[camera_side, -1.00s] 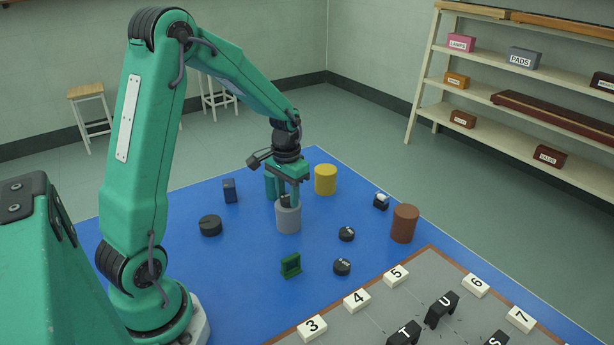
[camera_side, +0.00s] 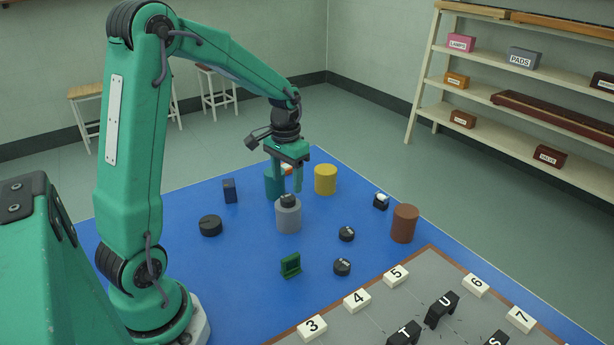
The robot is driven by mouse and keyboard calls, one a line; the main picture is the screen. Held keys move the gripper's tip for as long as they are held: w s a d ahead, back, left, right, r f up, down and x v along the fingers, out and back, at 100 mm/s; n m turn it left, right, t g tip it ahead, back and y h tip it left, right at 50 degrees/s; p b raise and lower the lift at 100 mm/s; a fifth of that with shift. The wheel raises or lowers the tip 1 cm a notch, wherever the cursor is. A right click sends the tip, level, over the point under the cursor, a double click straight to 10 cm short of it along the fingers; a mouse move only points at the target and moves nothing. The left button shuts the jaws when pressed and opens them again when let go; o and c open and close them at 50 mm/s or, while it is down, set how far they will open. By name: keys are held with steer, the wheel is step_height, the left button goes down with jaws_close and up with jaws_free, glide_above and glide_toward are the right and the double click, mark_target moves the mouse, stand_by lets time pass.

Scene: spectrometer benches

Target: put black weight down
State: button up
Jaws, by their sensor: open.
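A small black weight (camera_side: 288,200) sits on top of the grey cylinder (camera_side: 288,218) near the middle of the blue mat. My gripper (camera_side: 285,184) is open just above and behind it in the picture, pointing down, with its fingers apart from the weight. Other round black pieces lie on the mat: one at the left (camera_side: 210,226) and two labelled ones to the right of the grey cylinder, an upper one (camera_side: 347,234) and a lower one (camera_side: 342,267). Their labels are too small to read.
A teal cylinder (camera_side: 272,186) stands partly hidden behind my gripper. A yellow cylinder (camera_side: 325,180), a brown cylinder (camera_side: 404,224), a dark blue block (camera_side: 230,190), a small black item with a white top (camera_side: 381,202) and a green bracket (camera_side: 291,265) stand around. The front-left mat is clear.

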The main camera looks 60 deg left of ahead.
mark_target(288, 199)
step_height(288, 199, up, 7)
stand_by(0.4)
steer(key=shift+d+r, duration=0.1)
steer(key=shift+r, duration=0.05)
stand_by(0.4)
steer(key=s+d+r+m+t, duration=0.1)
steer(key=s+d+r+t, duration=0.1)
steer(key=s+d, duration=0.5)
steer(key=s+d+r+m+t, duration=0.1)
steer(key=s+d+r+t, duration=0.1)
steer(key=s+d, duration=0.5)
steer(key=shift+s+d+r+t, duration=0.25)
steer(key=shift+s+d+t, duration=0.25)
steer(key=shift+t, duration=0.3)
steer(key=shift+a, duration=0.1)
